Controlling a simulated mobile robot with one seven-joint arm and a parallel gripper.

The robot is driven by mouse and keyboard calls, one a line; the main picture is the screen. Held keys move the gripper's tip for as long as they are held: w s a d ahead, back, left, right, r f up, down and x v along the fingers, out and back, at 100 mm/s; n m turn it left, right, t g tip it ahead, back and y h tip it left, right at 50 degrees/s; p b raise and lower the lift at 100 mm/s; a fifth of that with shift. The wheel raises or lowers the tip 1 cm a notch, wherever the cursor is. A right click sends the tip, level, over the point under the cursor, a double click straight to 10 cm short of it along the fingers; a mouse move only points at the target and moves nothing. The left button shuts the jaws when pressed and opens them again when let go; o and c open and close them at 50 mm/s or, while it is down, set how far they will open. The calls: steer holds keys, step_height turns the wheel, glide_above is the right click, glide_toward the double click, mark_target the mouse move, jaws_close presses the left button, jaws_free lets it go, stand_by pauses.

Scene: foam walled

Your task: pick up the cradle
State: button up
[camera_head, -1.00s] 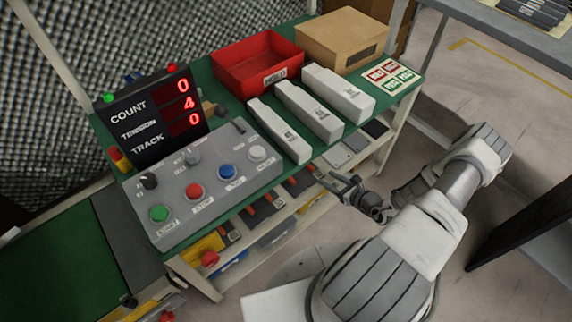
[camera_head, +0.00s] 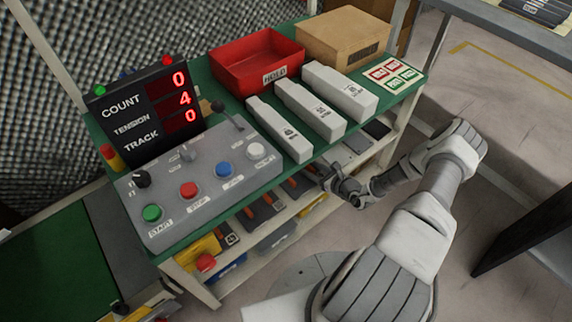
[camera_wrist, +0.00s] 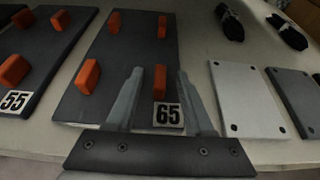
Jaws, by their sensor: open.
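Two dark plates with upright orange posts, which look like cradles, lie on the lower shelf. In the wrist view one cradle, labelled 65 (camera_wrist: 101,78), is in the middle, and another, labelled 55 (camera_wrist: 50,50), is at the left. They also show in the head view under the green top, partly hidden by it. My gripper (camera_wrist: 160,74) is open over the near right part of the 65 cradle. One orange post (camera_wrist: 160,82) shows between its fingers. I cannot tell whether the fingers touch it. In the head view my gripper (camera_head: 328,178) reaches the shelf edge.
Flat light and grey plates (camera_wrist: 247,98) lie right of the 65 cradle, with dark objects (camera_wrist: 230,22) behind. Above the shelf, the green bench top carries a control box (camera_head: 205,190), white boxes (camera_head: 340,92) and a red bin (camera_head: 255,82).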

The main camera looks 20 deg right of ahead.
jaws_close()
stand_by(1.3)
